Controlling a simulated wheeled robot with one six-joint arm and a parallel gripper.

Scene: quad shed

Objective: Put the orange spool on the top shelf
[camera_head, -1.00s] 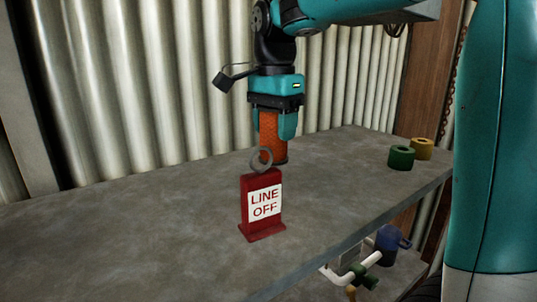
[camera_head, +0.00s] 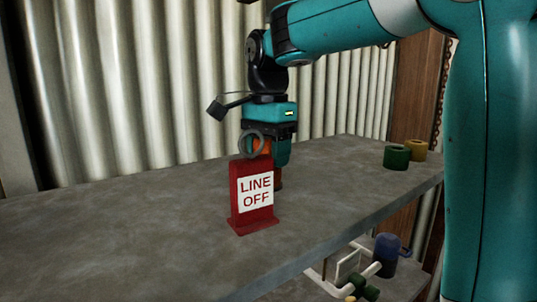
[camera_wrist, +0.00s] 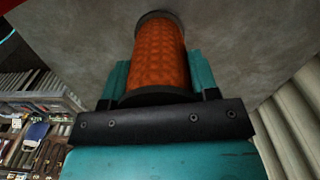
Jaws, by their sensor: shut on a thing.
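The orange spool (camera_wrist: 160,55) is held upright between the fingers of my gripper (camera_wrist: 160,80) in the wrist view. It has dark end rims and a textured orange middle. In the head view my gripper (camera_head: 266,150) is shut on the spool (camera_head: 263,147), just behind a red sign. The sign hides most of the spool there. The spool's lower end is at or close above the grey shelf top (camera_head: 120,220); I cannot tell whether it touches.
The red "LINE OFF" sign (camera_head: 238,205) with a grey ring on top stands in front of my gripper. Below are white pipework and a blue object (camera_head: 387,250). The shelf's left is clear.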

